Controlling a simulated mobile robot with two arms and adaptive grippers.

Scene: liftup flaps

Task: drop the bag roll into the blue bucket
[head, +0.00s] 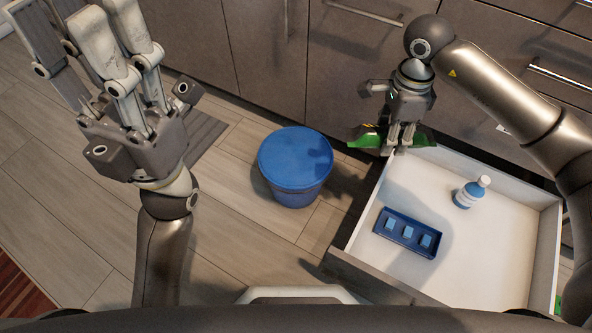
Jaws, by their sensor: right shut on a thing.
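My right gripper (396,146) is shut on the green bag roll (366,138). The roll sticks out on both sides of the fingers, whose grip hides its middle. It is held above the back left corner of an open drawer. The blue bucket (295,158) stands on the floor left of the roll and the drawer. Its top shows as a flat blue disc that looks like a closed lid. My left gripper (88,18) is at the upper left, empty, with its fingers extended and spread apart.
The open white drawer (470,262) holds a blue tray (394,243) with 3 small light-blue blocks and a blue bottle (471,192) with a white cap. Grey cabinets (265,45) stand behind the bucket. A grey mat (203,137) lies left of it. The wood floor around is clear.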

